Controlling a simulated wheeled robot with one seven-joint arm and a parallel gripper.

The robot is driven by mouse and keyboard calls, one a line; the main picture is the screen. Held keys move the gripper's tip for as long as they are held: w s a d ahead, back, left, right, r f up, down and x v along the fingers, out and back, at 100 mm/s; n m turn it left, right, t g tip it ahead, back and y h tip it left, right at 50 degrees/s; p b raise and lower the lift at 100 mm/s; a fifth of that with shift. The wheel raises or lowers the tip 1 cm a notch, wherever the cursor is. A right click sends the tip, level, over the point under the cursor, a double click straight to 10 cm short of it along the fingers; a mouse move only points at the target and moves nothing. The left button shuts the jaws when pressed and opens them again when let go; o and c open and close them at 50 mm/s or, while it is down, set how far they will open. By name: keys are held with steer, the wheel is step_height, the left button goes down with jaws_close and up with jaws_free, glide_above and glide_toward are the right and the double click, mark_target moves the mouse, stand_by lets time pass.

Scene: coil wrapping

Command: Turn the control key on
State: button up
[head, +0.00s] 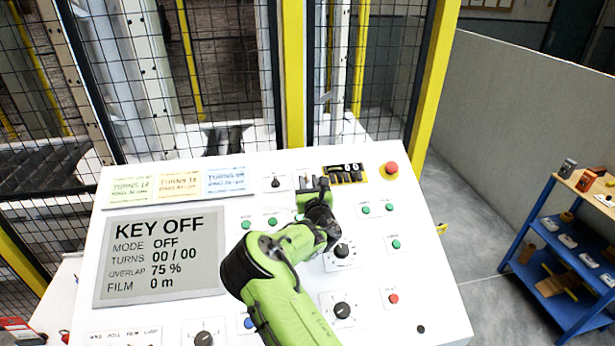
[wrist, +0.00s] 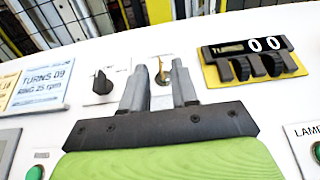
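The control panel (head: 160,312) is a white sloped board. Its grey display (head: 160,258) reads KEY OFF, MODE OFF, TURNS 00 / 00. A small brass-coloured key (wrist: 162,77) shows between my fingertips in the wrist view, on a pale plate; it looks upright. My gripper (wrist: 160,72) is open, its two grey fingers apart on either side of the key in the picture. I cannot tell whether they touch it. In the head view my gripper (head: 313,188) is at the upper middle of the panel and mostly hides the key's place.
A black selector knob (wrist: 103,82) is just left of the key. A yellow-framed counter (wrist: 250,62) reading 00 is to its right. A red emergency button (head: 391,168) is further right. Mesh fencing stands behind; a blue trolley (head: 553,285) is at right.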

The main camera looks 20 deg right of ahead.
steer(key=shift+w+d, duration=0.2)
steer(key=shift+w, duration=0.8)
jaws_close()
